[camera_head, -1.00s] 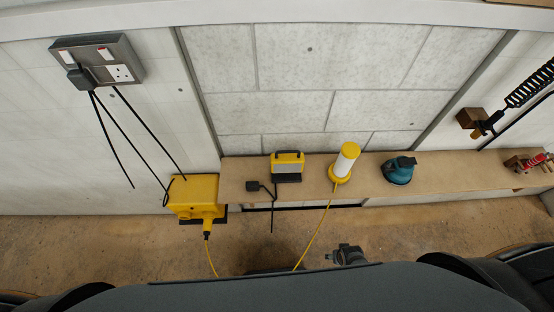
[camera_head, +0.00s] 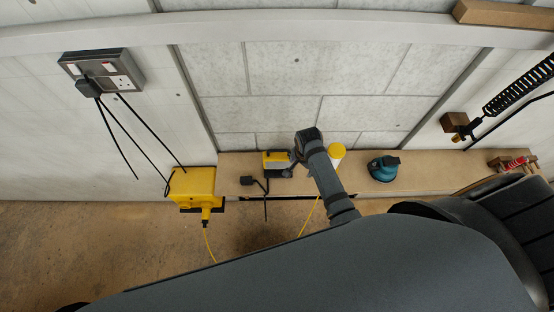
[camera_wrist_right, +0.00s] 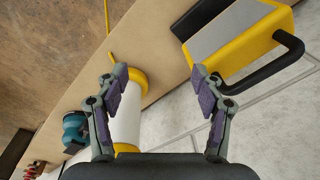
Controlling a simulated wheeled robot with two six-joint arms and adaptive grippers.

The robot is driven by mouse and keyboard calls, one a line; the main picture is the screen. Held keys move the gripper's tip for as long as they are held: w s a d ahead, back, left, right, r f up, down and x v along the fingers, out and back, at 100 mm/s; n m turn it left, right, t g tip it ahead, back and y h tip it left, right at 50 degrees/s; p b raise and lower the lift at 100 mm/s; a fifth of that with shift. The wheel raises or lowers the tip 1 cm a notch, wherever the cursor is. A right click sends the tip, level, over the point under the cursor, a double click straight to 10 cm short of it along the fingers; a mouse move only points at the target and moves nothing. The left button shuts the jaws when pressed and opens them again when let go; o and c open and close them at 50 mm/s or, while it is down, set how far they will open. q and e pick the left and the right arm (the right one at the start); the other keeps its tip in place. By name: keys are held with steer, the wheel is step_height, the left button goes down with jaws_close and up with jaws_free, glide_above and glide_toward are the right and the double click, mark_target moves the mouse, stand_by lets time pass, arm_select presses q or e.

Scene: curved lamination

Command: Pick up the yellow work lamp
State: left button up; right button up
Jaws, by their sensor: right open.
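A yellow box-shaped lamp (camera_head: 271,161) with a pale panel and black handle stands on the wooden shelf; it also shows at upper right in the wrist view (camera_wrist_right: 236,38). To its right stands a white cylindrical lamp with yellow ends (camera_head: 337,152), partly hidden behind my right arm; its white body (camera_wrist_right: 127,118) lies behind the left finger in the wrist view. My right gripper (camera_wrist_right: 160,82) is open and empty, its fingers spread between the two lamps. In the head view my right gripper (camera_head: 293,160) is beside the box-shaped lamp, mostly hidden by my wrist. My left gripper is out of view.
The shelf (camera_head: 357,181) runs along the block wall (camera_head: 290,85). A teal sander (camera_head: 383,168) stands farther right. A yellow power box (camera_head: 192,184) is at the left end, with a yellow cable. Wires hang from a wall socket (camera_head: 103,70).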

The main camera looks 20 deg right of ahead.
mark_target(279, 151)
steer(key=w+a+r+m, duration=0.2)
steer(key=m, duration=0.1)
steer(key=w+a+r+m, duration=0.1)
steer(key=w+r+m, duration=0.1)
steer(key=w, duration=0.1)
steer(key=w+a+r+m+g+p, duration=0.1)
steer(key=w+a+r+m, duration=0.1)
steer(key=m, duration=0.1)
steer(key=shift+w+a+m+y, duration=0.2)
steer(key=shift+a+m+y, duration=0.1)
steer(key=shift+a, duration=0.05)
steer(key=shift+w+a+m, duration=0.25)
steer(key=shift+a+m, duration=0.05)
steer(key=shift+a, duration=0.1)
steer(key=f, duration=0.4)
steer(key=shift+s+d+f, duration=0.15)
steer(key=shift+d+f, duration=0.05)
steer(key=shift+f, duration=0.4)
steer(key=f+b, duration=0.1)
steer(key=b, duration=0.1)
steer(key=f+b, duration=0.4)
steer(key=b, duration=0.1)
steer(key=shift+w+d+f, duration=0.2)
steer(key=shift+w+f, duration=0.05)
steer(key=shift+r, duration=0.2)
steer(key=shift+c, duration=0.3)
jaws_close()
